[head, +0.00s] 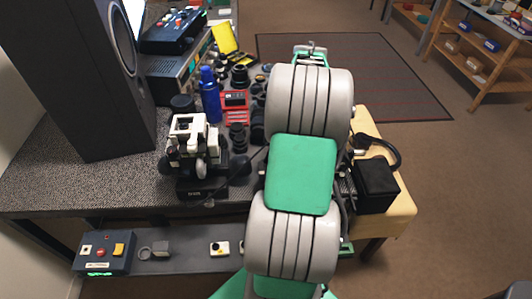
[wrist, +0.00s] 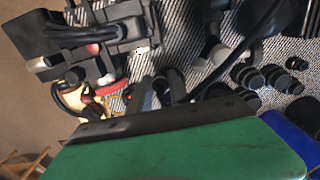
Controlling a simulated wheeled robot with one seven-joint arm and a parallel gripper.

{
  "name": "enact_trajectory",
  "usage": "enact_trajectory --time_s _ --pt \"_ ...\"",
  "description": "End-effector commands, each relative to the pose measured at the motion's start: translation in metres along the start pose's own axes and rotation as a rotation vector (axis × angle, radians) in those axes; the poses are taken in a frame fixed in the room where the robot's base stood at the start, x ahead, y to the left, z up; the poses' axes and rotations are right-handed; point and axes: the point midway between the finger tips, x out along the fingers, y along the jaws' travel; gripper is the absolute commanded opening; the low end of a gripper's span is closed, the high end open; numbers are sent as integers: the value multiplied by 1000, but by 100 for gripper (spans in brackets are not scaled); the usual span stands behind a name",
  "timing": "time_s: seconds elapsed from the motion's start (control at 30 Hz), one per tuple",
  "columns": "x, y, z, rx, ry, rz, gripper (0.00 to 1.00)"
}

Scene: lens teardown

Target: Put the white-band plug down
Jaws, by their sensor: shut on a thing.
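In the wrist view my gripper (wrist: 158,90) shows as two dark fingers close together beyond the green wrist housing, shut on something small. A pale strip (wrist: 147,99) shows between the fingers and is most likely the white-band plug; its shape is mostly hidden. A black cable (wrist: 236,68) runs from beside the fingers to the upper right. In the head view my own arm covers the gripper and what it holds. I cannot tell whether the plug touches the surface below.
A white-and-black instrument (head: 190,145) stands left of my arm on the speckled table (head: 50,165). A blue bottle (head: 210,95), a red case (head: 236,105) and black lens parts (head: 238,138) crowd the middle. A black box (head: 376,186) sits at right.

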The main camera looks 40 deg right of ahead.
Motion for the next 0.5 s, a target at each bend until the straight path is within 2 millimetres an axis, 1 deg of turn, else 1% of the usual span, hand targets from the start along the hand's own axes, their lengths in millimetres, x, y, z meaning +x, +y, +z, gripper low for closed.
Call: enact_trajectory --time_s 0.03,0.23,0.33,0.5 --pt "10 5 1 8 -2 -1 0" --pt "46 13 3 24 -2 -1 0" --pt "62 16 3 29 -2 -1 0" --pt "95 15 3 28 -3 -1 0"
